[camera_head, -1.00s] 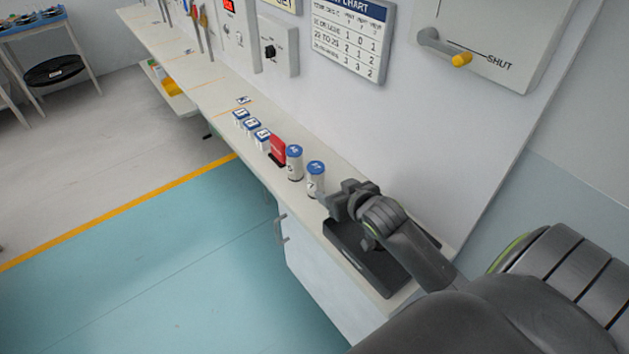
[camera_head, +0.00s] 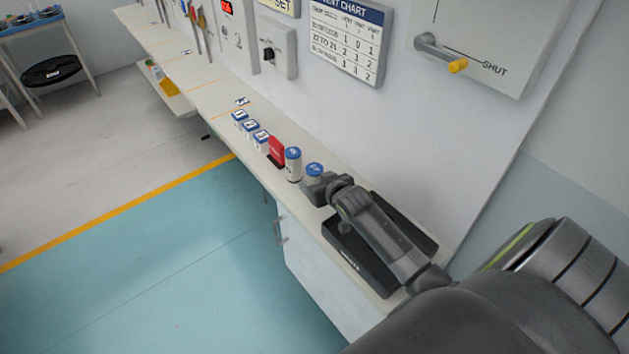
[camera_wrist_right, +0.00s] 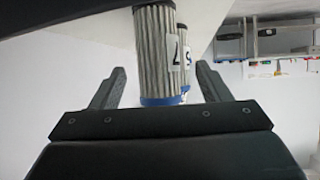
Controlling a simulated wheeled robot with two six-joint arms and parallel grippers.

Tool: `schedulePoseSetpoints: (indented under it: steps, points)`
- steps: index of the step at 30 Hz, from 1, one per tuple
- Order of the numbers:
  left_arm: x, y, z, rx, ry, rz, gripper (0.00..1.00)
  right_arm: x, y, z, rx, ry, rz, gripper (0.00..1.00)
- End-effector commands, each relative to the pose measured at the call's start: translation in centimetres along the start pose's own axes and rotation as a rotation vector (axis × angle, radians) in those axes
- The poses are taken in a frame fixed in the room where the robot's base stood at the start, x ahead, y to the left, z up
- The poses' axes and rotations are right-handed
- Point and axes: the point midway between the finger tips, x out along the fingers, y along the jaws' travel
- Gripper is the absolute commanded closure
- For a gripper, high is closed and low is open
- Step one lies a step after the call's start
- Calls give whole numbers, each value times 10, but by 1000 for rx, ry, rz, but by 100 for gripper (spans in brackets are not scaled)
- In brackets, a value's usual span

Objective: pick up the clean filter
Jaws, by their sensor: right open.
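Two pleated cylindrical filters with blue caps stand upright side by side on the wall shelf. The nearer filter (camera_head: 314,170) is partly hidden by my right gripper (camera_head: 317,187). The other filter (camera_head: 293,165) stands just to its left. In the right wrist view, the nearer filter (camera_wrist_right: 158,50) is between the two spread fingers, with a gap on each side. The second filter (camera_wrist_right: 184,62) shows behind it with part of a label. I cannot tell by looks which one is the clean filter. My right gripper is open and empty. My left gripper is not in view.
A red block (camera_head: 276,151) and several small white blue-topped boxes (camera_head: 250,128) stand further left along the shelf. A black tray (camera_head: 345,246) lies under my right arm. The wall panel with a yellow-tipped lever (camera_head: 457,66) is above right.

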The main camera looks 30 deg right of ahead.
Motion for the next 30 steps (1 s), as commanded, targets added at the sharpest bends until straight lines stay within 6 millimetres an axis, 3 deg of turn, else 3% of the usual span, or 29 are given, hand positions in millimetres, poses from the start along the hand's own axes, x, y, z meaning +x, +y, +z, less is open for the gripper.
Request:
schedulePoseSetpoints:
  steps: [9,20,30]
  points:
    - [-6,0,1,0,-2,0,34,31,1,1,2,0,-1,30]
    - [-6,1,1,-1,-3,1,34,36,2,2,0,-1,-1,30]
    - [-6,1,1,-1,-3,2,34,36,2,2,0,-1,0,73]
